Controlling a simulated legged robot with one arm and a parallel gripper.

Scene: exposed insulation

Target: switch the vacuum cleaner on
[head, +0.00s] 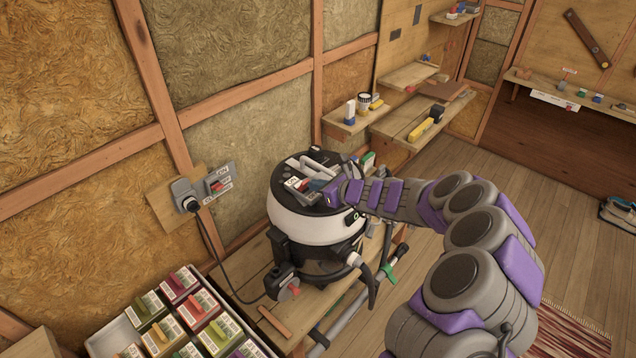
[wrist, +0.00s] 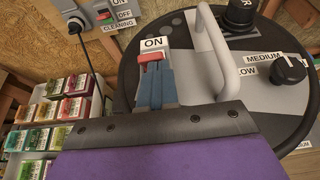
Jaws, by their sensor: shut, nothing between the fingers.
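The vacuum cleaner (head: 312,226) is a round white and black canister with a dark top, standing on a wooden bench. Its red switch (wrist: 150,57) sits on the top panel in the wrist view, just below a white ON label (wrist: 153,43). My gripper (wrist: 157,84) is shut and empty. Its blue-grey fingertips are at the near edge of the red switch and partly cover it; I cannot tell whether they touch. In the head view my gripper (head: 330,190) is over the cleaner's top, coming from the right.
A wall switch (head: 217,186) with ON and OFF labels and a plugged-in cord (head: 205,236) is at the left. A grey handle (wrist: 209,45) and a MEDIUM/LOW knob (wrist: 289,68) are right of my fingers. A tray of coloured boxes (head: 115,336) lies front left.

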